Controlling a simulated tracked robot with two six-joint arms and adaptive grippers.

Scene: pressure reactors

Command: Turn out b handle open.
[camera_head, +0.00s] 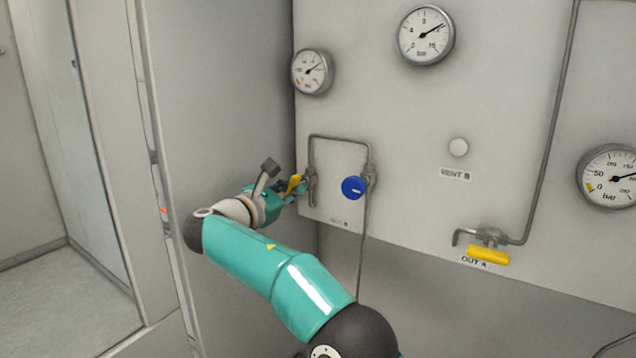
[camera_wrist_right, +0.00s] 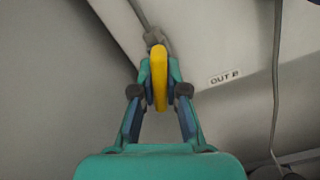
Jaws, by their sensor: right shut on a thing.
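The out b handle (camera_head: 293,184) is a small yellow lever on a valve at the left edge of the grey panel. My right gripper (camera_head: 290,192) reaches it from the left in the head view. In the right wrist view the yellow handle (camera_wrist_right: 159,77) stands between the two fingers of my right gripper (camera_wrist_right: 160,90), which are shut on it. The OUT B label (camera_wrist_right: 225,76) shows to the right of the handle. The fingers hide part of the handle in the head view. My left gripper is in neither view.
A blue round knob (camera_head: 353,188) sits right of the valve on a bent pipe (camera_head: 340,137). Another yellow handle, OUT A (camera_head: 488,255), lies level at the lower right. Round gauges (camera_head: 427,35) are on the panel (camera_head: 500,130). A grey wall (camera_head: 215,90) stands close on the left.

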